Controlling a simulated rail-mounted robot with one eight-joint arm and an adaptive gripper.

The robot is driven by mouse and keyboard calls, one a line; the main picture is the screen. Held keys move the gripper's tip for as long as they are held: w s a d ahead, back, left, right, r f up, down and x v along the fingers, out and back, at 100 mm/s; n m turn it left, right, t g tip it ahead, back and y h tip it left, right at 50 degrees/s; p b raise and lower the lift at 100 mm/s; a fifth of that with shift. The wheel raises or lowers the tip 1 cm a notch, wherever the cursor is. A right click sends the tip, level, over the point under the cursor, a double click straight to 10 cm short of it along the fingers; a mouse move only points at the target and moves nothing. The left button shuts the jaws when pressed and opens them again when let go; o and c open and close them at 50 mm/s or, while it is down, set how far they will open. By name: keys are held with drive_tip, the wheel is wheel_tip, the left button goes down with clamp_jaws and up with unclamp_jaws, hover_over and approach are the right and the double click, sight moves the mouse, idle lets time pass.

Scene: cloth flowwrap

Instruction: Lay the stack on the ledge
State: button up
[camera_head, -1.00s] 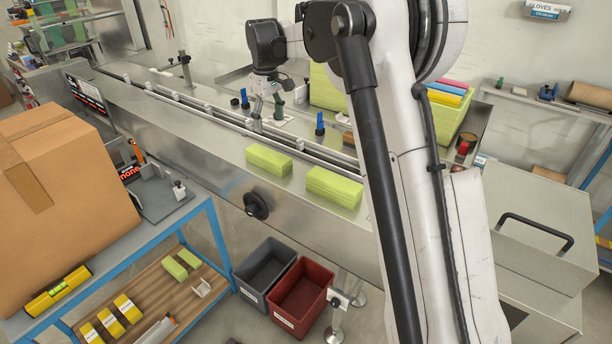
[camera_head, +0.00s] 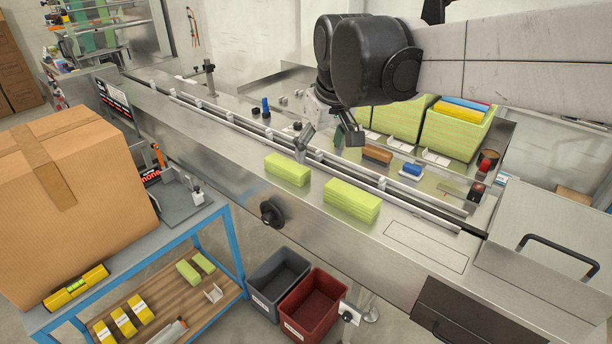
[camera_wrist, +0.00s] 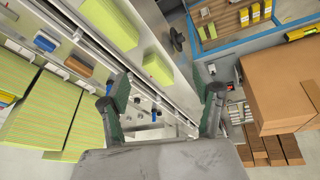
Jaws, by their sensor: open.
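Two light green folded-cloth stacks lie flat on the steel ledge (camera_head: 235,165) in front of the conveyor rails. The smaller stack (camera_head: 287,170) is on the left and the taller stack (camera_head: 351,203) on the right. Both show in the wrist view, the taller one (camera_wrist: 108,22) at the top and the smaller one (camera_wrist: 157,70) nearer the middle. My gripper (camera_head: 329,143) is open and empty, hanging over the rails behind the stacks. In the wrist view, my gripper's fingers (camera_wrist: 167,97) are spread wide with nothing between them. Which stack the task means cannot be told.
A thin outlined rectangle (camera_head: 426,247) marks a bare part of the ledge at right. Metal guide rails run behind the stacks. Large green-striped bins (camera_head: 456,134) stand behind. A grey bin (camera_head: 277,273) and a red bin (camera_head: 312,305) are on the floor. A cardboard box (camera_head: 65,200) stands left.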

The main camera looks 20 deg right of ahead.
drive_tip(key=s+f+m+t, duration=0.1)
drive_tip(key=s+f, duration=0.3)
drive_tip(key=s, duration=0.4)
drive_tip(key=s+f+m+t, duration=0.1)
drive_tip(key=s+f, duration=0.3)
drive_tip(key=s, duration=0.4)
drive_tip(key=shift+s+m+t, duration=0.3)
drive_tip(key=shift+s+t, duration=0.1)
wheel_tip(320, 180, down, 5)
drive_tip(key=b, duration=0.5)
drive_tip(key=shift+f, duration=0.15)
